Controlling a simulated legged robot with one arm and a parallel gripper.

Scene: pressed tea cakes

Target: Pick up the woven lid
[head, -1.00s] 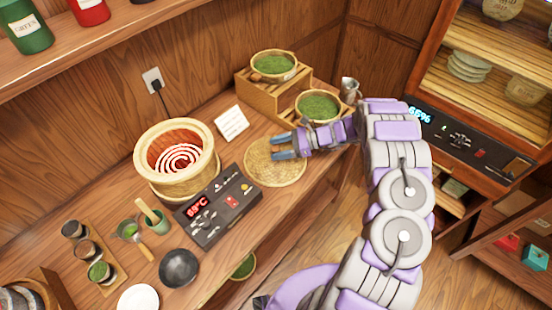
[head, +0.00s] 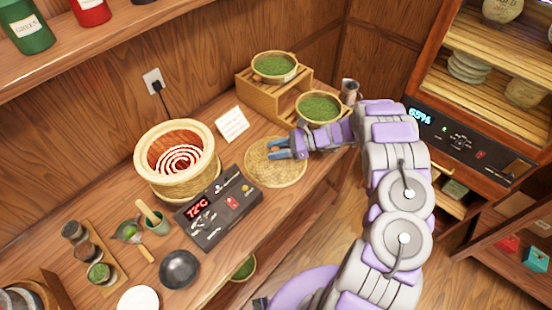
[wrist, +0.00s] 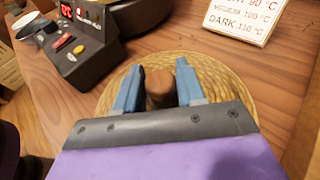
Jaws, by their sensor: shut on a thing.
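The woven lid (head: 262,173) is a round straw-coloured disc lying on the wooden counter, right of the round basket roaster. It also shows in the wrist view (wrist: 232,80), with a brown wooden knob (wrist: 159,86) at its middle. My gripper (head: 276,150) is over the lid, its blue fingers one on each side of the knob. In the wrist view my gripper (wrist: 158,84) is shut on the knob. The lid appears to rest on the counter.
The roaster (head: 180,190) with a glowing coil stands left of the lid, behind a control box (head: 217,208) reading 72°C. A white sign card (head: 232,124) stands behind the lid. Baskets of green leaves (head: 319,107) sit on wooden steps. A dark bowl (head: 179,269) is at the front.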

